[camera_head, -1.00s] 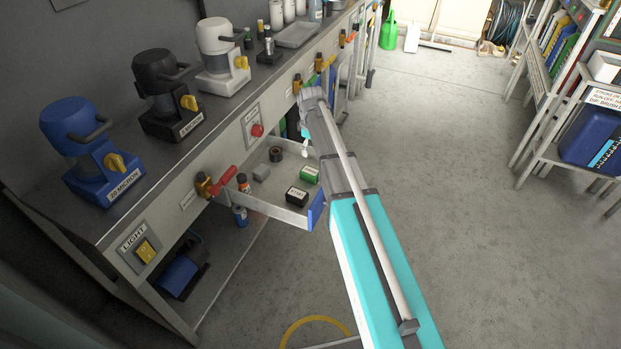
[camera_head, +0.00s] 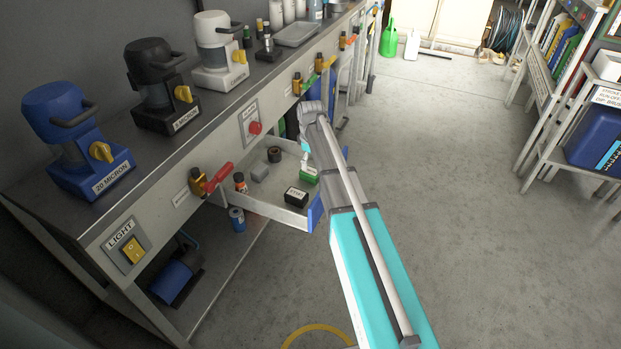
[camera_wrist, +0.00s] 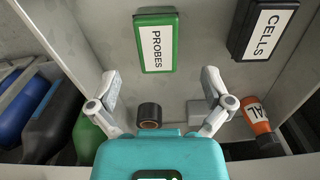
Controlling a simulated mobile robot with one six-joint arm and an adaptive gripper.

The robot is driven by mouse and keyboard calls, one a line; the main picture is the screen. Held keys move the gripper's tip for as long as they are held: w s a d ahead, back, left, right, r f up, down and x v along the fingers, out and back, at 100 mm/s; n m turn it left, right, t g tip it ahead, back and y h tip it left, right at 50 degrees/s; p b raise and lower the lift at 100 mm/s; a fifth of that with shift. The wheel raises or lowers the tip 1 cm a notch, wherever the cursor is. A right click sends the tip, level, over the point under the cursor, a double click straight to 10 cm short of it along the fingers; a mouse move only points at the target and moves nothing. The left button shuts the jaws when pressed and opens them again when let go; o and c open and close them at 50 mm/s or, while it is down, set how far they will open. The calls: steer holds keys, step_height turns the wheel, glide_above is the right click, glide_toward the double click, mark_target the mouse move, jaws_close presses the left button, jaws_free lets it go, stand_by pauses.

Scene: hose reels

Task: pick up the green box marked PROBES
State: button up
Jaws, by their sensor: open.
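The green box marked PROBES (camera_wrist: 155,44) lies in the open drawer (camera_head: 275,208), label up, near the top middle of the wrist view. In the head view the box (camera_head: 308,174) is partly hidden behind my arm's end. My gripper (camera_wrist: 158,85) is open and empty above the drawer, its two fingers spread on either side and short of the box in the wrist view. My gripper's tip (camera_head: 305,148) is small in the head view. A black box marked CELLS (camera_wrist: 264,28) lies to the right of the green box.
The drawer also holds a dark roll (camera_wrist: 149,115), an orange bottle (camera_wrist: 258,122) and a grey block (camera_head: 259,172). Drawer walls surround them closely. The bench (camera_head: 175,150) with filter units stands over the drawer's left. Open floor (camera_head: 430,190) lies to the right.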

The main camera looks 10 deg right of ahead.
mark_target(310, 171)
steer(key=shift+f, duration=0.1)
stand_by(0.3)
steer(key=shift+w+f+b, duration=0.2)
steer(key=shift+f+b, duration=2.3)
steer(key=shift+b, duration=0.1)
steer(key=c, duration=1.2)
